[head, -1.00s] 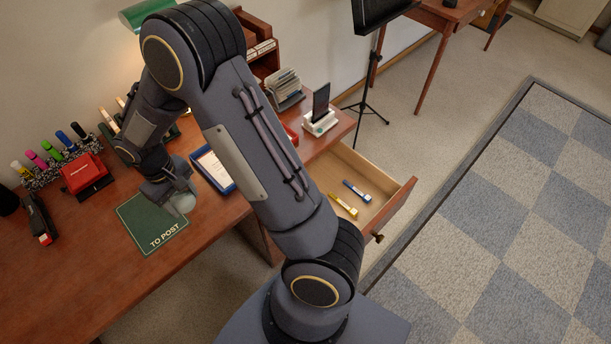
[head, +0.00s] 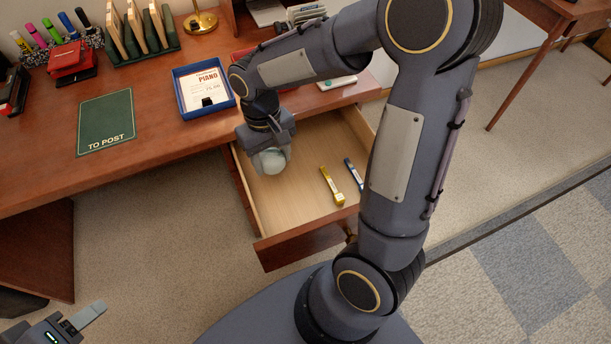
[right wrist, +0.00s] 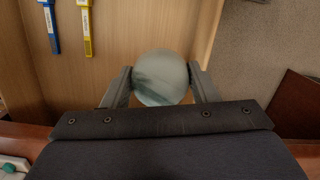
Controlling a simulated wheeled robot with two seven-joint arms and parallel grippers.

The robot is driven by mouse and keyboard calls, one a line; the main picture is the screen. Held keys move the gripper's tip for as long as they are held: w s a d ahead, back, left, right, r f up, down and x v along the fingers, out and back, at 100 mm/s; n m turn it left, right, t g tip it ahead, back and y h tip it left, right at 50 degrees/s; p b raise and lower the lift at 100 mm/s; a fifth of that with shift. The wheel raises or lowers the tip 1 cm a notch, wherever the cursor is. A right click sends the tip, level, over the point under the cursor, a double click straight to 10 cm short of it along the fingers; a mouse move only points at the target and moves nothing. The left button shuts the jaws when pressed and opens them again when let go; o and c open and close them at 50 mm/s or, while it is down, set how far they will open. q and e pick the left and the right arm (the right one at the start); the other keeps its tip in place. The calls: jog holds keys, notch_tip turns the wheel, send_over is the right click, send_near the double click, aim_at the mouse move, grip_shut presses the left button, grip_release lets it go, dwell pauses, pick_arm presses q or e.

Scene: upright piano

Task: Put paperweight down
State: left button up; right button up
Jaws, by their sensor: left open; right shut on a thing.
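The paperweight (head: 269,161) is a round, glassy, pale grey-green ball. My right gripper (head: 270,152) is shut on it, over the left part of the open drawer (head: 290,205). In the right wrist view the paperweight (right wrist: 162,78) sits between the two fingers, with the drawer's wooden floor behind it. I cannot tell the exact gap between ball and drawer floor. My left gripper (head: 82,322) is open and empty at the lower left, low over the carpet, away from the desk.
A yellow stick-like item (head: 332,186) and a blue one (head: 354,174) lie in the drawer's right part. On the desk are a green "TO POST" mat (head: 106,122), a blue tray (head: 188,108) with a paper, a red hole punch (head: 72,62) and markers. The drawer's middle floor is bare.

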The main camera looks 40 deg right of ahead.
aim_at(280, 168)
jog(key=f+b, duration=0.1)
jog(key=s+f+b, duration=0.1)
jog(key=b, duration=0.1)
jog(key=s+f+b, duration=0.1)
jog(key=f, duration=0.1)
jog(key=shift+s+d, duration=0.1)
jog(key=shift+d, duration=0.15)
jog(key=shift+f+b, duration=0.4)
pick_arm(q)
notch_tip(280, 168, down, 10)
jog(key=b, duration=0.3)
pick_arm(e)
notch_tip(280, 168, down, 9)
jog(key=shift+f, duration=0.15)
jog(key=shift+f+b, duration=0.2)
jog(key=shift+b, duration=0.1)
jog(key=o, duration=1.2)
jog(key=shift+c, duration=0.2)
pick_arm(q)
jog(key=shift+f, duration=0.1)
pick_arm(e)
jog(key=shift+r, duration=0.15)
